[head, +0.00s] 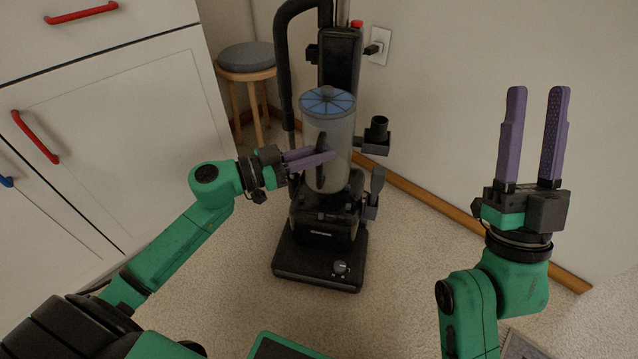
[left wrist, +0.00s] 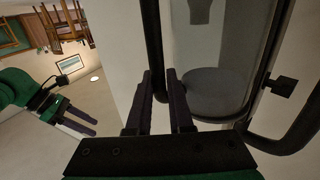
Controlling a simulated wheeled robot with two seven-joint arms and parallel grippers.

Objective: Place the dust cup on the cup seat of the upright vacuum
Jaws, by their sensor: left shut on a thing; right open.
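The dust cup (head: 327,120) is a clear cylinder with a blue segmented lid and a dark upright handle. It stands nearly upright against the front of the black upright vacuum (head: 318,237), above its base. My left gripper (head: 331,155) is shut on the cup's handle from the left. In the left wrist view, the fingers (left wrist: 160,84) close on a dark bar beside the clear cup wall (left wrist: 222,52). The cup seat is hidden under the cup, and I cannot tell whether the cup touches it. My right gripper (head: 538,95) is open, empty and raised at the right.
A round grey stool (head: 246,57) stands behind the vacuum at the left. White cabinets (head: 110,130) with red handles line the left. A wall outlet (head: 379,45) is behind at the right. Carpet (head: 400,270) is clear right of the vacuum base.

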